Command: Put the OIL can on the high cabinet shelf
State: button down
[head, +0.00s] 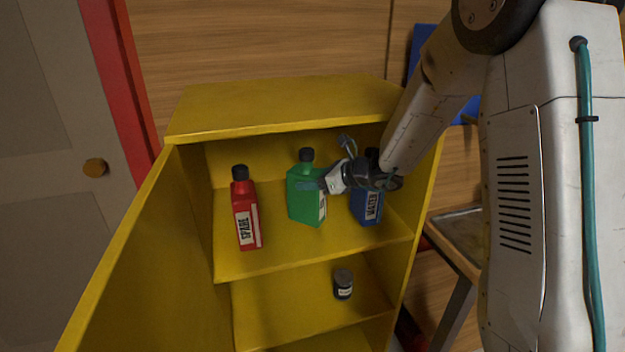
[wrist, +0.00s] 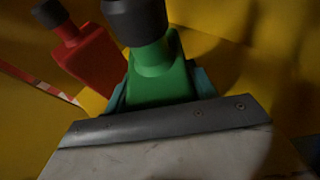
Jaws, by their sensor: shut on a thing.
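A green can (head: 304,190) with a black cap is on or just above the high shelf (head: 280,262) of the open yellow cabinet, between two other cans. I cannot tell whether its base touches the shelf. Its label is turned aside and mostly unreadable. My gripper (head: 318,185) is shut on the green can from the right. In the wrist view the green can (wrist: 160,75) stands between the fingers, its cap at the top; its lower part is hidden by the gripper body.
A red SPARE can (head: 241,205) stands left on the same shelf, and a blue can (head: 368,207) stands right, partly behind my arm. A small dark jar (head: 343,284) sits on the shelf below. The cabinet door (head: 150,260) hangs open at left.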

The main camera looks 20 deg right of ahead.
jog(key=shift+f, duration=0.5)
grip_release()
dwell(0.4)
jog(key=shift+s+d, duration=0.1)
jog(key=s+d, duration=0.7)
jog(key=shift+r, duration=0.15)
dwell(1.3)
jog(key=shift+a, duration=0.15)
dwell(0.4)
